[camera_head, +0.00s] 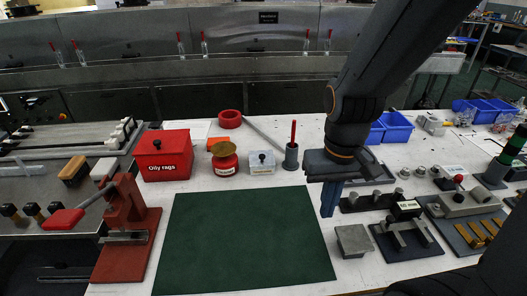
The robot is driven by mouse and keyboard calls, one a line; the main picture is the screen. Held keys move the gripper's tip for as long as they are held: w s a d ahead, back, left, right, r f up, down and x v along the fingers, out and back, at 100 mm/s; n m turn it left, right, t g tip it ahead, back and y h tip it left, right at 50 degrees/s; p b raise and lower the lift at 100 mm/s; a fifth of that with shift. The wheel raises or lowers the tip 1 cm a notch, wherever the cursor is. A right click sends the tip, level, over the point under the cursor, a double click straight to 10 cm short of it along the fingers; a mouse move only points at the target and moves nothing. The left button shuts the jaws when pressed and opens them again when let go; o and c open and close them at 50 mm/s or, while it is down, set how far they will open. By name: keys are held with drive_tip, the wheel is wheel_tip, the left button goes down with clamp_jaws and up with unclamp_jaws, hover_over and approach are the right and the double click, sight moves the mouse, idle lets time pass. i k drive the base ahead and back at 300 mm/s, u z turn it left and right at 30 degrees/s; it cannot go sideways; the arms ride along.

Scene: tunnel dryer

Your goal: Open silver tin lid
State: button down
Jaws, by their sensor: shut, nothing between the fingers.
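A small light-silver box with a black knob on its lid (262,162), which looks like the silver tin, stands at the back middle of the table. Its lid appears to be on, and a small label shows on its front. My gripper (329,205) points down to the right of the tin and nearer to the camera. Its fingers look closed together, with nothing held. It is apart from the tin. A plain grey square block (353,240) lies just to the right of and below my fingertips.
A red "Oily rags" box (163,156), a red can with a brass top (224,160) and a grey holder with a red stick (291,156) flank the tin. Metal fixtures (405,235) crowd the right. The green mat (247,240) is clear.

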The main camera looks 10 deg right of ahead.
sight(261, 155)
drive_tip(key=k, duration=0.95)
drive_tip(key=z, duration=1.05)
drive_tip(key=i, duration=0.6)
drive_tip(key=u, duration=1.1)
